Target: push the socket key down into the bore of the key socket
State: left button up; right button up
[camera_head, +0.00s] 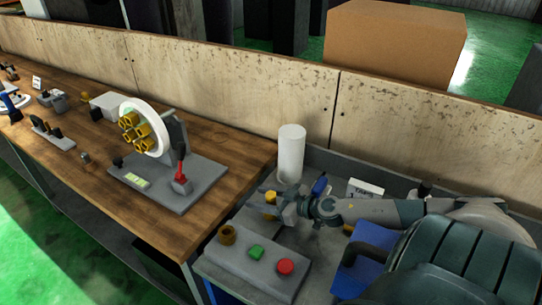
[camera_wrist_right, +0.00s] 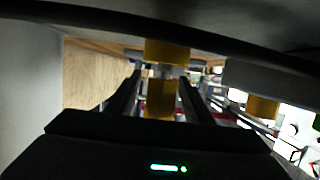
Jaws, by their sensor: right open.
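My right gripper (camera_head: 273,202) reaches in from the right over the grey bench, behind the button panel. Its jaws are open. A small yellow piece (camera_head: 270,197), perhaps the socket key, shows at its fingers. In the right wrist view a yellow block (camera_wrist_right: 160,100) shows between the two fingers, with another yellow part (camera_wrist_right: 167,50) beyond the tips. I cannot tell whether the fingers touch either one. My left gripper is not in view.
The grey panel (camera_head: 240,272) carries a green button (camera_head: 256,252) and a red button (camera_head: 285,267). A white cylinder (camera_head: 291,152) stands behind the gripper. A blue bin (camera_head: 364,258) is at right. A wheel fixture (camera_head: 145,128) stands on the wooden table (camera_head: 222,152).

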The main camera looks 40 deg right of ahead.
grip_shut()
dwell(0.4)
notch_tip(320, 180, up, 10)
jog(key=shift+b, duration=0.35)
dwell(0.3)
dwell(0.5)
